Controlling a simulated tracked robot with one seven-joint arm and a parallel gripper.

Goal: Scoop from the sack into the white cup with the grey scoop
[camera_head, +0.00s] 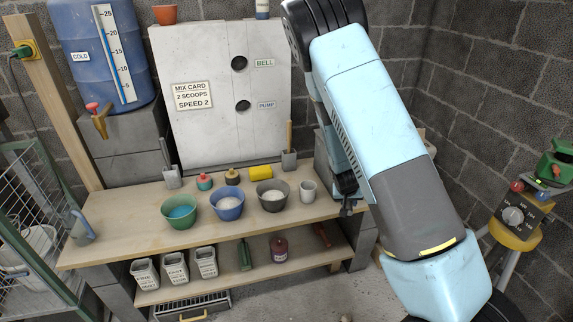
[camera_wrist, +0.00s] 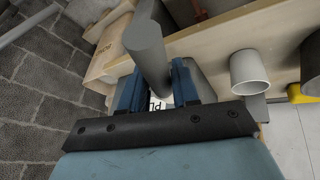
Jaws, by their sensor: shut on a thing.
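My gripper (camera_wrist: 157,75) is shut on a grey rounded piece, apparently the grey scoop (camera_wrist: 147,42), which stands out beyond the blue fingers in the wrist view. In the head view my gripper (camera_head: 347,200) is at the bench's right end, just right of the white cup (camera_head: 308,191); the scoop cannot be made out there. The cup stands upright on the bench and also shows right of my fingers in the wrist view (camera_wrist: 248,72). A tan, printed surface, probably the sack (camera_wrist: 112,38), is upper left in the wrist view. My arm hides most of that area in the head view.
The wooden bench (camera_head: 130,212) holds green (camera_head: 180,212), blue (camera_head: 227,204) and dark grey (camera_head: 272,195) bowls left of the cup. A yellow cylinder (camera_head: 261,173) lies behind them. Labelled containers (camera_head: 175,267) stand on the lower shelf. A mixer (camera_head: 515,225) stands at the right.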

